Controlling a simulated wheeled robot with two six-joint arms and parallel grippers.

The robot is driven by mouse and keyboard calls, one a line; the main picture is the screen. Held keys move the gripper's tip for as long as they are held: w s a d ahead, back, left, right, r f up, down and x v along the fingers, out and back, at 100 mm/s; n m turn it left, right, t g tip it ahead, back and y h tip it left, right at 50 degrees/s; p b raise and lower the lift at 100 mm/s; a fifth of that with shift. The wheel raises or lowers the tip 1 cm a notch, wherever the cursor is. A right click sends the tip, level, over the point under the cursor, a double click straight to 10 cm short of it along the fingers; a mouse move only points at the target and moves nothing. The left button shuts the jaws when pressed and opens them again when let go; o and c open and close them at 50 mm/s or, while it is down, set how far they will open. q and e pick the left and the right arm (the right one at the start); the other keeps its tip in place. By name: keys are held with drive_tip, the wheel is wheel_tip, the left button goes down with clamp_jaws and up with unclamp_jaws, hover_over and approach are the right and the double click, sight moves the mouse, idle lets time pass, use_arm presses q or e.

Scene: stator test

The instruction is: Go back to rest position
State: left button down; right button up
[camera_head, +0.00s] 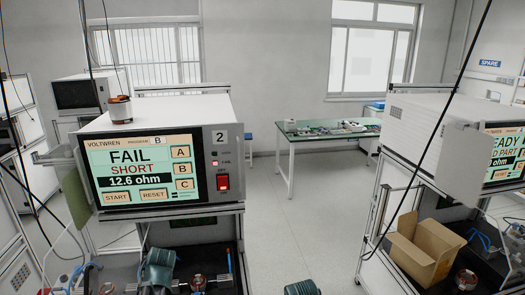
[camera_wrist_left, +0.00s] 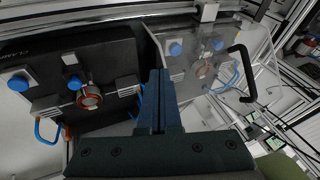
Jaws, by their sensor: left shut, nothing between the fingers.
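In the left wrist view my left gripper (camera_wrist_left: 159,82) has its two dark blue fingers together, with nothing between them. They are above a black test fixture with blue knobs and a round copper-coloured part (camera_wrist_left: 90,97). In the head view a dark green part of my arm (camera_head: 158,268) shows low in front of tester 2 (camera_head: 158,160). Another dark green part of mine (camera_head: 302,288) barely shows at the bottom edge. No fingers of my right gripper are visible.
Tester 2's screen reads FAIL, SHORT, 12.6 ohm. A copper-wound stator (camera_head: 120,109) stands on its top. To the right are another tester (camera_head: 430,125), an open cardboard box (camera_head: 424,248) and a round part (camera_head: 467,279). A green-topped table (camera_head: 330,132) stands behind. The floor between the stations is clear.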

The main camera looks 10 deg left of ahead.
use_arm(q)
drive_tip(key=s+d+f+m+h+b, duration=0.1)
drive_tip(key=s+d+f+m+b, duration=0.1)
drive_tip(key=d, duration=0.9)
drive_tip(key=s+d+f+m+g+h+b, duration=0.1)
drive_tip(key=s+d+f, duration=0.4)
drive_tip(key=d, duration=0.7)
drive_tip(key=s+d+f+m+g+h+b, duration=0.1)
drive_tip(key=s+d+f+m+h+b, duration=0.1)
drive_tip(key=d, duration=1)
drive_tip(key=s+f+m+b, duration=0.1)
drive_tip(key=m+b, duration=0.1)
drive_tip(key=shift+s+f+m, duration=0.25)
drive_tip(key=shift+f+m, duration=0.15)
